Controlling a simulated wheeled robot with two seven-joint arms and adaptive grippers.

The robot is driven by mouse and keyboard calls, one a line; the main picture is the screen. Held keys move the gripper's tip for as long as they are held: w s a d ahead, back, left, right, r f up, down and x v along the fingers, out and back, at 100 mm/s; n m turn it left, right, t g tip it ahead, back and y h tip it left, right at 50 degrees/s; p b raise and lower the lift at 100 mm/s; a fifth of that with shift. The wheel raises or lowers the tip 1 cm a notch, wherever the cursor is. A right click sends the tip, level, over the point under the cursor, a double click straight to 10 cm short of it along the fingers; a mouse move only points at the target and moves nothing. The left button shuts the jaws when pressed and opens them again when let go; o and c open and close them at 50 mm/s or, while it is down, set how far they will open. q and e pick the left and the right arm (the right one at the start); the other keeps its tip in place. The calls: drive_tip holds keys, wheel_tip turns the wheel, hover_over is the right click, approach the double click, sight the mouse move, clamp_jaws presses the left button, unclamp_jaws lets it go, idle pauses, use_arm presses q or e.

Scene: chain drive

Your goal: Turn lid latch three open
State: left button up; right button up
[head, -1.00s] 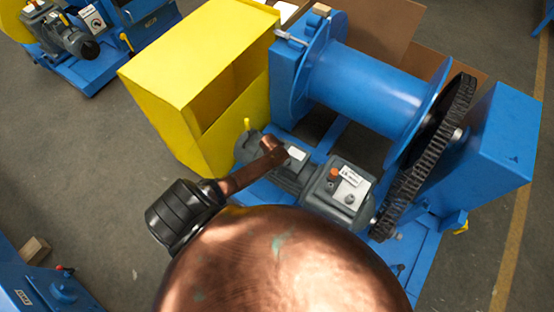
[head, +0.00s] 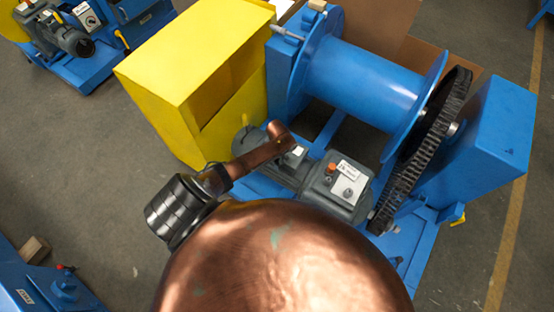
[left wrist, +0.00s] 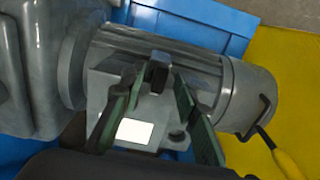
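A grey motor (head: 252,140) lies across the blue frame. In the left wrist view, its raised grey lid box (left wrist: 108,92) carries a white label (left wrist: 135,131). A small dark latch-like block (left wrist: 158,74) stands at the far edge of the box. My left gripper (left wrist: 160,88) is open above the box, its green fingers spread on either side of that block. Contact cannot be told. In the head view the end of my copper arm is over the motor and hides part of it. I cannot tell which latch is number three. My right gripper is not in view.
A yellow guard (head: 190,75) stands left of the motor. A blue drum (head: 365,85), a dark chain (head: 425,140) and a blue housing (head: 485,135) stand behind and right. A yellow-handled lever (left wrist: 290,158) juts from the motor's end. Open floor lies at left.

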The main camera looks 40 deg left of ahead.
use_arm(q)
clamp_jaws()
idle(0.3)
drive_tip(key=shift+r, duration=0.1)
drive_tip(key=m+p, duration=0.1)
drive_tip(key=m, duration=0.2)
drive_tip(key=shift+a+m+p, duration=0.1)
drive_tip(key=shift+m+p, duration=0.3)
drive_tip(key=m, duration=0.3)
drive_tip(key=shift+a+m+p, duration=0.1)
drive_tip(key=shift+m+p, duration=0.25)
drive_tip(key=shift+m, duration=0.05)
drive_tip(key=m, duration=0.4)
drive_tip(key=shift+w+a, duration=0.1)
drive_tip(key=shift+w, duration=0.05)
drive_tip(key=m, duration=0.6)
drive_tip(key=shift+w+b, duration=0.1)
drive_tip(key=shift+b, duration=0.25)
drive_tip(key=shift+m, duration=0.3)
